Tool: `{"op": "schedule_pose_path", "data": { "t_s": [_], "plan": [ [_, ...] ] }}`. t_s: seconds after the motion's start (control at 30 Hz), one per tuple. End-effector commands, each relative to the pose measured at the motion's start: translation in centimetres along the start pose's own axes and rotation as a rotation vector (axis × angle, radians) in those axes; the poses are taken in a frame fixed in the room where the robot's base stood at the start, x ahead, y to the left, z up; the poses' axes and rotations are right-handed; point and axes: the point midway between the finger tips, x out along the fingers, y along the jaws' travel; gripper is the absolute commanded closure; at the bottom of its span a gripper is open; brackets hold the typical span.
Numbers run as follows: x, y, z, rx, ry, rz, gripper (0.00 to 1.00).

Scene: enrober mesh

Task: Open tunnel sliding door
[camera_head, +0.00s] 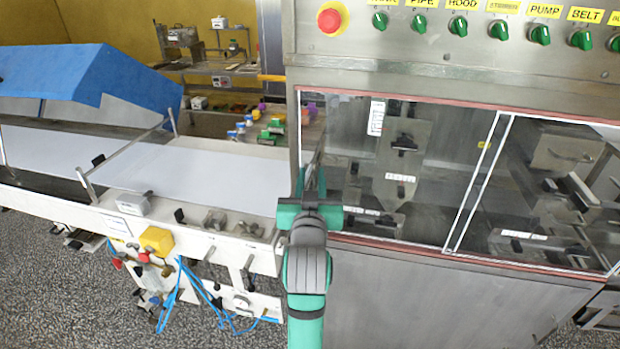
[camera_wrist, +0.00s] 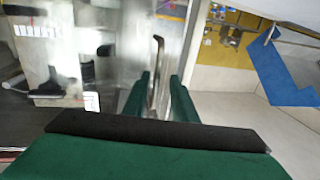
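The tunnel sliding door (camera_head: 425,130) is a clear panel in the steel machine's red-edged window, and it covers the left part of the opening. White-edged strips (camera_head: 478,185) mark where it meets the right panel. A thin upright metal handle (camera_wrist: 155,75) stands near the door's left edge. My gripper (camera_head: 318,180) is at this left edge. In the wrist view, its two green fingers (camera_wrist: 158,98) stand apart on either side of the handle, with visible gaps, so it looks open around it. Contact with the handle cannot be told.
A control panel with green knobs (camera_head: 460,27) and a red button (camera_head: 329,20) runs above the window. A conveyor with a white belt (camera_head: 200,178) and a blue cover (camera_head: 85,75) lies to the left. Metal fixtures (camera_head: 400,170) sit behind the glass.

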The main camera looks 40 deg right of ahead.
Motion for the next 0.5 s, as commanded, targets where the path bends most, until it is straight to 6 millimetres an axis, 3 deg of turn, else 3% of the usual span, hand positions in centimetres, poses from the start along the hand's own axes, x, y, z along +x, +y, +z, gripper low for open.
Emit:
{"op": "schedule_pose_path", "data": {
  "t_s": [0.03, 0.1, 0.5],
  "plan": [
    [0.03, 0.22, 0.00, 0.000, 0.000, 0.003, 0.86],
    [0.05, 0.41, 0.00, 0.000, 0.000, 0.006, 1.00],
    [-0.03, -0.29, 0.00, 0.000, 0.000, -0.003, 1.00]
  ]
}}
